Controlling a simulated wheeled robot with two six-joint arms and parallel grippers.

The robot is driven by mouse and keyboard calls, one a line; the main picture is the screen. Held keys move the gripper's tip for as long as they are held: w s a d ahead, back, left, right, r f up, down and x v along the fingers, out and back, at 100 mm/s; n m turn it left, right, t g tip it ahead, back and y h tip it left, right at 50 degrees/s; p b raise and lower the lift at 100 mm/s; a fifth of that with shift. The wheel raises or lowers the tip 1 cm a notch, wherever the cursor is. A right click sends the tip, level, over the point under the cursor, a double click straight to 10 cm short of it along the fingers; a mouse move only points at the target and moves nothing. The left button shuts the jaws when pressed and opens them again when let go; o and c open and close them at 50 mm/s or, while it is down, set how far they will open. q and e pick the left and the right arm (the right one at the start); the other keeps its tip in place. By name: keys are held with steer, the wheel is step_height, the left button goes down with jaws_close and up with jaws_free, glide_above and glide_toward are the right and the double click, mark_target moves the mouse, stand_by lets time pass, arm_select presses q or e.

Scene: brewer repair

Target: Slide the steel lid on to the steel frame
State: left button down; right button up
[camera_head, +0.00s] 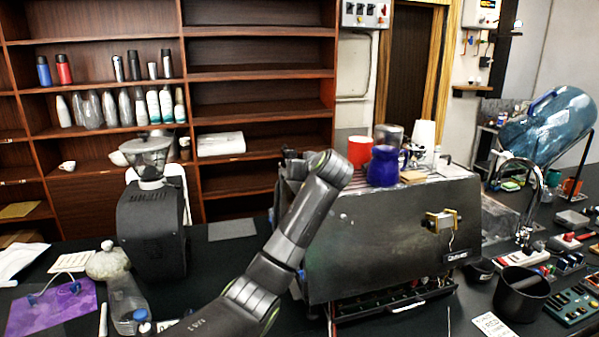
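A large dark steel brewer (390,240) stands on the black counter in the middle of the head view. Its broad steel front face looks scuffed, and a small brass-coloured fitting (441,220) sits at its right end. I cannot tell the steel lid apart from the steel frame in this view. One of my arms, which I take to be the left, rises from the bottom and crosses in front of the brewer's left end. Its fingers do not show; dark parts beside the brewer's upper left corner are too unclear to identify. My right gripper is not in view.
A red cup (360,151), a blue jar (383,167) and other vessels stand on the brewer. A coffee grinder (151,215) and a clear bottle (127,300) stand left. A black bin (521,293) and a tap (530,190) are right. A shelf unit (262,73) stands behind.

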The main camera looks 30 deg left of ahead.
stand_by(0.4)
arm_select(q)
steer(key=c, duration=1.4)
jaws_free()
steer(key=shift+d, duration=0.1)
